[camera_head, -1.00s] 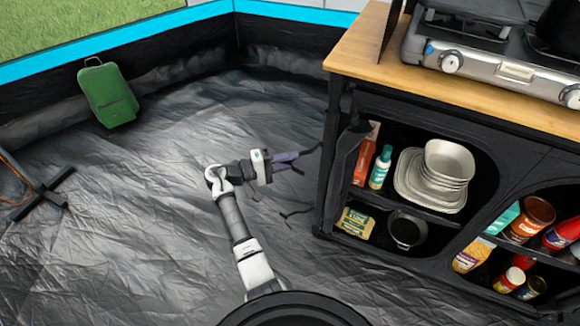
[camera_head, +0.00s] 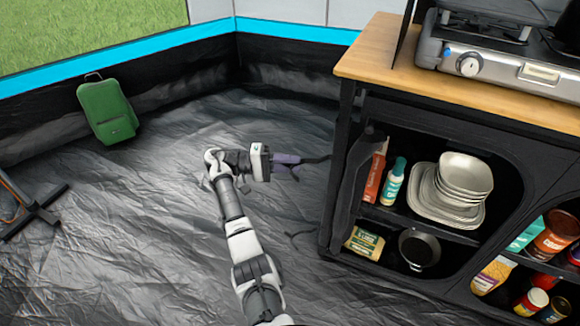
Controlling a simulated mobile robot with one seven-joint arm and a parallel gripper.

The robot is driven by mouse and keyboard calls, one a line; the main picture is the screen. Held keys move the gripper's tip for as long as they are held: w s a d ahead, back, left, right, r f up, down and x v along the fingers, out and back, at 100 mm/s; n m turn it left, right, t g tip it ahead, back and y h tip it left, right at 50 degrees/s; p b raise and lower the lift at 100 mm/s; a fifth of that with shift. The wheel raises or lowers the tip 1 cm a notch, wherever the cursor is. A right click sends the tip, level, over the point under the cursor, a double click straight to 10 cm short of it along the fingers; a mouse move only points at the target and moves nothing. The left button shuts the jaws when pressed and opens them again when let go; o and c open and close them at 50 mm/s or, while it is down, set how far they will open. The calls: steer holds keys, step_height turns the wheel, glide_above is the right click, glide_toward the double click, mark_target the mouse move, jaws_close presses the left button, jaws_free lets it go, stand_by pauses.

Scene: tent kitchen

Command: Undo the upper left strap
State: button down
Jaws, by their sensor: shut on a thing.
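My gripper (camera_head: 290,165), with purple fingers, is left of the kitchen cabinet and points right toward it. It is shut on the upper left strap (camera_head: 318,159), a thin black band stretching right to the cabinet's left front edge. The gripped part of the strap is hidden between the fingers. The rolled black door flap (camera_head: 353,190) hangs along the left side of the open compartment. Whether the strap still wraps it is too dark to tell. A lower strap (camera_head: 300,234) sticks out loosely left of the cabinet near the floor.
The cabinet's wooden top (camera_head: 450,80) carries a gas stove (camera_head: 500,60). Open shelves hold plates (camera_head: 450,190), a pot (camera_head: 420,248), bottles and packets. A green suitcase (camera_head: 107,110) stands by the tent wall. The dark floor around my arm is clear.

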steer(key=shift+a, duration=0.25)
steer(key=c, duration=1.4)
jaws_free()
steer(key=shift+o, duration=1)
steer(key=shift+d, duration=0.1)
steer(key=a+b, duration=0.4)
steer(key=a, duration=1)
steer(key=shift+s, duration=0.2)
steer(key=shift+d, duration=0.1)
